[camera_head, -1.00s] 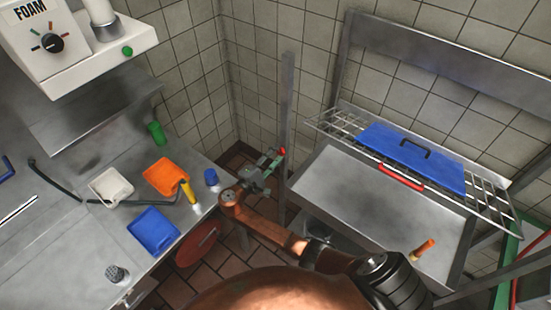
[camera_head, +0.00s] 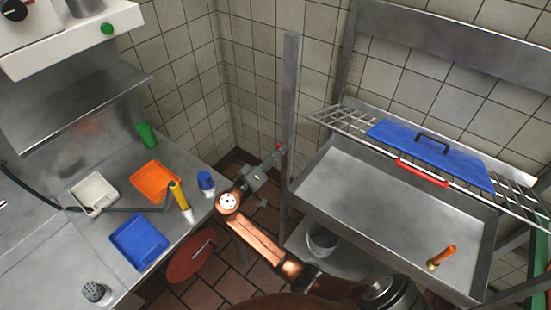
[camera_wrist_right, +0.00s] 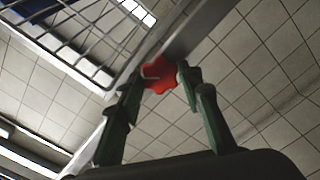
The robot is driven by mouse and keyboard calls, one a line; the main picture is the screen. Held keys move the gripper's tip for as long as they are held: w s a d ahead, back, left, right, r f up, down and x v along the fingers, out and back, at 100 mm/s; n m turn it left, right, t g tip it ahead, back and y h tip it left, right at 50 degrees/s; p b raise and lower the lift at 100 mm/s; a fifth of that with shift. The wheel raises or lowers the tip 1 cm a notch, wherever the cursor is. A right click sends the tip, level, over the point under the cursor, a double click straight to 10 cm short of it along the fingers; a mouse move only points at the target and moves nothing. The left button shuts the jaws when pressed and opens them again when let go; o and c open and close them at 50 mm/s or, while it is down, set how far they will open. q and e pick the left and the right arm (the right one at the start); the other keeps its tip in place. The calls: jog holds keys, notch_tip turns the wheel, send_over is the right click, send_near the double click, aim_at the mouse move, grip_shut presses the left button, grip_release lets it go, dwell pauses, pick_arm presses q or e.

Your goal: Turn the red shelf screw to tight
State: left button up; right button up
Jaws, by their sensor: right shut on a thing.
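The red shelf screw (camera_wrist_right: 158,76) is a lobed red knob on a metal upright in the right wrist view. The fingers of my right gripper (camera_wrist_right: 160,84) stand on either side of it and are shut on it. In the head view, my right gripper (camera_head: 274,160) reaches to the grey metal post (camera_head: 290,110), and only a small red bit of the screw (camera_head: 279,146) shows there. How far the screw is turned cannot be told. My left gripper is not in view.
A steel sink table (camera_head: 380,215) stands right of the post, with a wire rack (camera_head: 345,120), a blue lid (camera_head: 430,150) and an orange-handled tool (camera_head: 441,258). The left counter holds blue (camera_head: 138,242), orange (camera_head: 155,181) and white (camera_head: 94,194) trays. A grey bucket (camera_head: 322,240) stands below the sink.

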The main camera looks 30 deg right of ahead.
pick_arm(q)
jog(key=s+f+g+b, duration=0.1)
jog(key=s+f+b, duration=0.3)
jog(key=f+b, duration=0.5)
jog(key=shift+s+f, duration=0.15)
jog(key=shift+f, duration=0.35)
pick_arm(e)
jog(key=m, duration=0.8)
jog(key=shift+f, duration=0.15)
jog(key=o, duration=1.2)
jog(key=shift+c, duration=0.2)
jog(key=v, duration=0.7)
jog(key=shift+a, duration=0.25)
